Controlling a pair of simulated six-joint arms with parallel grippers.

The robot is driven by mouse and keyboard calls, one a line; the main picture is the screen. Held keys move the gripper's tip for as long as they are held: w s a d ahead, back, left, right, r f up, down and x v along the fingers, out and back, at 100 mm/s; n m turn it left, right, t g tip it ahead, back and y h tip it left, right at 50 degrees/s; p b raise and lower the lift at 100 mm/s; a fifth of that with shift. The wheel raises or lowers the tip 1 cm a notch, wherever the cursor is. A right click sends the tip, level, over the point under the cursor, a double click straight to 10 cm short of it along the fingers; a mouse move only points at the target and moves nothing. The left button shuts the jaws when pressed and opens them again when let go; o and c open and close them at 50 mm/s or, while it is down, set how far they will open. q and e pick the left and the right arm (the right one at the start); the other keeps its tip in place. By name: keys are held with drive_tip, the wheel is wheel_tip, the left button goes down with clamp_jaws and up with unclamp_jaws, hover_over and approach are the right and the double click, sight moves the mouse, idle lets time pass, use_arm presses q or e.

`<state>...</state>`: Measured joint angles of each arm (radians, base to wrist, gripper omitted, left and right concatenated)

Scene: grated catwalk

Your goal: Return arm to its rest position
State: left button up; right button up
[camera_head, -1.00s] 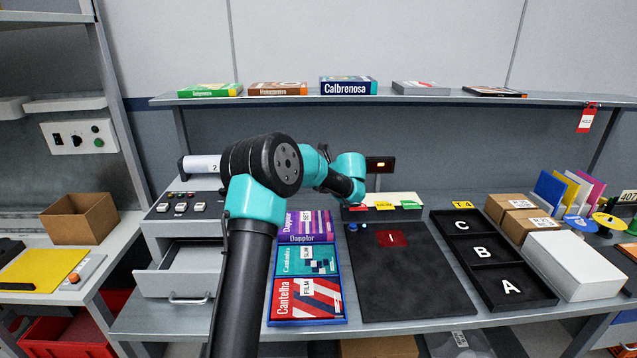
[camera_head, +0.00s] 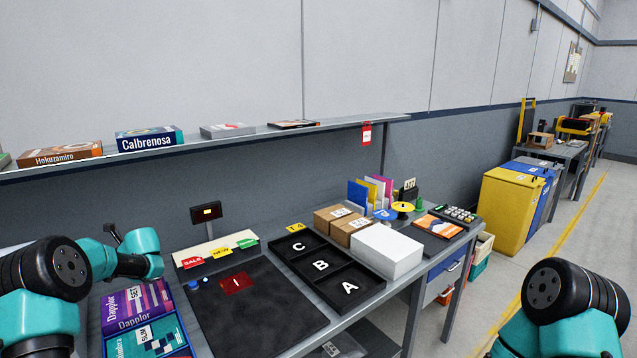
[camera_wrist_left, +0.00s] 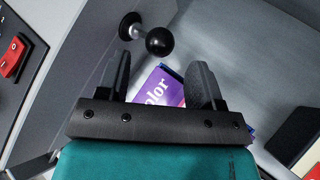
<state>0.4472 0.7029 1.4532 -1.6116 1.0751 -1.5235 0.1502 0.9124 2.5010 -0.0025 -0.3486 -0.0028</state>
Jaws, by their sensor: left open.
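My left arm comes in at the lower left of the head view, bent, with its teal wrist above the back left of the bench; its fingers are hidden there. In the left wrist view my left gripper (camera_wrist_left: 160,80) has its two dark fingers spread apart with nothing held. Beyond the fingers lies a purple Dapplor box (camera_wrist_left: 165,88), which also shows in the head view (camera_head: 136,304). A dark ball knob (camera_wrist_left: 160,42) is just past the fingertips. At the lower right of the head view my right arm shows only a black joint and teal link; its gripper is outside the frame.
A dark mat (camera_head: 250,315) with a red patch and a black tray (camera_head: 322,240) marked A, B, C lie on the bench. A white box (camera_head: 385,252) and brown cartons (camera_head: 350,230) stand right of it. A shelf (camera_head: 225,151) runs behind. Yellow and blue bins (camera_head: 508,212) stand beyond.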

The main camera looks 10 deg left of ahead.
use_arm(q)
drive_tip(key=shift+x, duration=1.9)
drive_tip(key=shift+d+r, duration=0.1)
drive_tip(key=shift+d, duration=0.05)
drive_tip(key=v, duration=1.6)
drive_tip(key=x, duration=1.8)
drive_tip(key=shift+w+f+m+g+y, duration=0.1)
drive_tip(key=shift+f+m+g+y, duration=0.3)
drive_tip(key=shift+y, duration=0.3)
drive_tip(key=shift+f+m+g+y, duration=0.3)
drive_tip(key=shift+f+y, duration=0.15)
drive_tip(key=shift+y, duration=0.25)
drive_tip(key=shift+d, duration=0.1)
